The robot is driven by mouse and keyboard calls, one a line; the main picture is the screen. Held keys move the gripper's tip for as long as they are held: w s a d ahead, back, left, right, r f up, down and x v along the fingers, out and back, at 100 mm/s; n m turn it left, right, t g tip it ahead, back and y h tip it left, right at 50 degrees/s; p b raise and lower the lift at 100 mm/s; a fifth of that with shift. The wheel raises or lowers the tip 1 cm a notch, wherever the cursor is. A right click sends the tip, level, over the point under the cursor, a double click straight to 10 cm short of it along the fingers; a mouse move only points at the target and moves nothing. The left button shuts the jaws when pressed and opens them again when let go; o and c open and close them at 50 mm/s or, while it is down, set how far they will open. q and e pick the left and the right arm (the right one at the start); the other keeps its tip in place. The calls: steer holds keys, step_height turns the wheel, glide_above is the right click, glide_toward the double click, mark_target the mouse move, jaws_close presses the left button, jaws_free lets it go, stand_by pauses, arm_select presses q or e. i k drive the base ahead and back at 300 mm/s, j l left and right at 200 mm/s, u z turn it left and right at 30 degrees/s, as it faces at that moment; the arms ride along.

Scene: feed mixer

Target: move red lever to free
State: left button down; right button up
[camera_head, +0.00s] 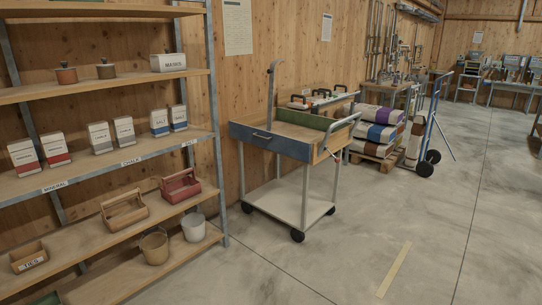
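I cannot make out a red lever anywhere in the head view. At the far back right, benches carry grey equipment (514,68) that is too small to read in detail. Pipes or rods and fittings (384,45) line the wall behind another bench and show no clear red handle. Neither of my grippers is in view.
A shelf rack (215,140) with boxes, wooden carriers and pails stands close on the left. A wheeled cart (290,200) with a blue drawer stands by the wooden wall. Behind it are stacked sacks (378,132) and a blue hand truck (433,110). The floor (440,225) at right is clear.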

mark_target(337, 160)
steer(key=i+z, duration=0.15)
steer(key=i, duration=0.35)
steer(key=i+z, duration=0.15)
steer(key=i, duration=0.3)
steer(key=i+j+z, duration=0.15)
steer(key=i, duration=0.3)
steer(key=i+j+z, duration=0.15)
steer(key=i, duration=0.35)
steer(key=i+j+z, duration=0.1)
steer(key=i+j, duration=0.15)
steer(key=i, duration=0.2)
steer(key=i+z, duration=0.35)
steer(key=i+j+z, duration=0.25)
steer(key=i+z, duration=0.15)
